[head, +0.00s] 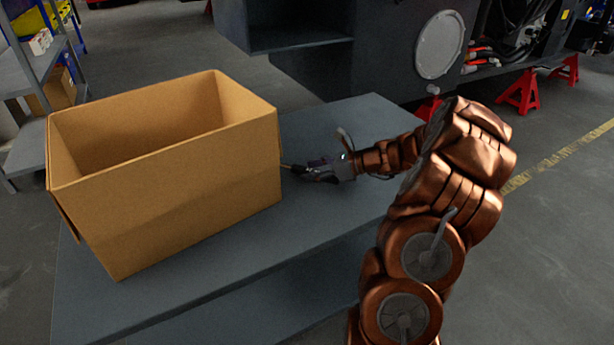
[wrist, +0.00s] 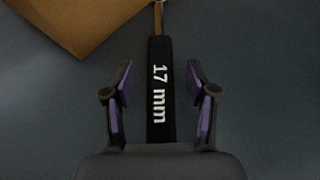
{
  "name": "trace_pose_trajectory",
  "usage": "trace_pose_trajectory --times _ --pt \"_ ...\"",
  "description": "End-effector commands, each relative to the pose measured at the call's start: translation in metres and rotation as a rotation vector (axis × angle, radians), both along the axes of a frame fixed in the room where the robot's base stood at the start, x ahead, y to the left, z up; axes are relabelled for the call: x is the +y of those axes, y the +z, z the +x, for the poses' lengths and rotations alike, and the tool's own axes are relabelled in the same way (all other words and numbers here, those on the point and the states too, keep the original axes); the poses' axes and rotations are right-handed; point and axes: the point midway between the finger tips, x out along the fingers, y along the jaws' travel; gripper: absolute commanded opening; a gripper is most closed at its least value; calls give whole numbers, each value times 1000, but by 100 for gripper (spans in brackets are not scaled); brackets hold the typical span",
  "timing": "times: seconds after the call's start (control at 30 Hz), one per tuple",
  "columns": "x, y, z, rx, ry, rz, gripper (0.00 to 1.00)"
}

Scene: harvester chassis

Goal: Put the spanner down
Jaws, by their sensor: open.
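The spanner (wrist: 160,92) shows in the wrist view, with a black handle marked "17 mm" in white and a thin brownish shaft running up to the top edge. It appears to lie on the grey bench top. My gripper (wrist: 162,85) is open, with its two purple-padded fingers apart on either side of the handle and a gap on each side. In the head view my gripper (head: 300,171) is low over the grey bench (head: 310,225), just right of the cardboard box. The spanner's far end is cut off in the wrist view.
An open cardboard box (head: 190,205) stands on the left of the bench; its corner (wrist: 75,22) shows beside the spanner in the wrist view. The dark chassis (head: 370,45) is behind the bench. Red stands (head: 518,92) are on the floor at right. Shelving (head: 35,75) stands at far left.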

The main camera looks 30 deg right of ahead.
Motion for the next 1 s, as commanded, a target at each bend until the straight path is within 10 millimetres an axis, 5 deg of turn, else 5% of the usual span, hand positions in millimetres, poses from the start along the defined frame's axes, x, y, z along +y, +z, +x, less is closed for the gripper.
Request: trace_pose_trajectory --times 0.33,0.87,1.0 --pt "4 -2 5 0 -1 0 57" --pt "4 -3 5 1 -1 -1 2" --pt "4 -3 5 1 -1 -1 0"
